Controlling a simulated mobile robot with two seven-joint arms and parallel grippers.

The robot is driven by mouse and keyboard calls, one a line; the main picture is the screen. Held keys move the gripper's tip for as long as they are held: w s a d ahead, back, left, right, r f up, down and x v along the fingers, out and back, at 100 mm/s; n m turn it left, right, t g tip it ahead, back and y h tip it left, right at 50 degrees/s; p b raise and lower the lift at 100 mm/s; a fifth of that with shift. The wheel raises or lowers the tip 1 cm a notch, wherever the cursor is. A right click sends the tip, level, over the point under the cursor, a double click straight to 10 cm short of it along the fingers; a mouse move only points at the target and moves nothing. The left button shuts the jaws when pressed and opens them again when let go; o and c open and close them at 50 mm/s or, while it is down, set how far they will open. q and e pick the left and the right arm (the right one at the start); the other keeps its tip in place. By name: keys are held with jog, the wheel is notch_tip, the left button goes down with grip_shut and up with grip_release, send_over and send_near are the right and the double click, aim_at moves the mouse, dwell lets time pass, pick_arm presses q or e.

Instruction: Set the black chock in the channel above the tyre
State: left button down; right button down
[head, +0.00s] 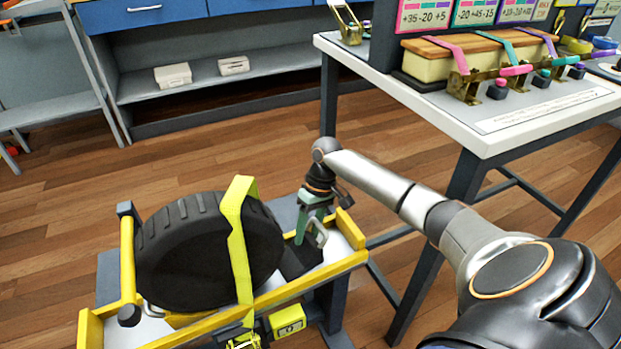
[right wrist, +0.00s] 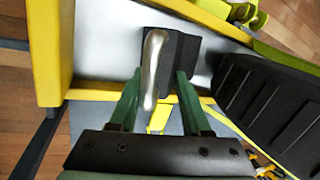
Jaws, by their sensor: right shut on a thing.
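The black chock (head: 299,259) has a silver loop handle. It is at the white channel bed (head: 340,250), between yellow rails, to the right of the tyre (head: 185,245). My right gripper (head: 314,224) points down and is shut on the chock by its handle. In the right wrist view, the chock (right wrist: 183,52) is just beyond my green fingers (right wrist: 157,84), over the white bed, with the tyre (right wrist: 275,105) to its right. A gap shows between chock and tyre there. I cannot tell whether the chock touches the bed. My left gripper is not in view.
A yellow-green strap (head: 238,240) runs over the tyre to a buckle at the front rail. A yellow box (head: 287,320) hangs on that rail. A white-topped table (head: 480,120) with a strapped block stands behind my right arm. Shelves stand at the back.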

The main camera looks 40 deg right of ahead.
jog(key=shift+a+f, duration=0.35)
jog(key=c, duration=0.7)
grip_release()
jog(key=o, duration=0.4)
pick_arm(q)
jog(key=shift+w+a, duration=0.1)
pick_arm(e)
jog(key=shift+d, duration=0.1)
jog(key=shift+r, duration=0.1)
pick_arm(q)
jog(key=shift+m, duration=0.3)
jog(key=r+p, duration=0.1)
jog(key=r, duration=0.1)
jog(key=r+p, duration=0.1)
jog(key=p, duration=0.1)
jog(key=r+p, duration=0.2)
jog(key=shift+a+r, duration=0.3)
pick_arm(e)
jog(key=v, duration=1.2)
jog(key=shift+d+r, duration=0.1)
jog(key=shift+r, duration=0.1)
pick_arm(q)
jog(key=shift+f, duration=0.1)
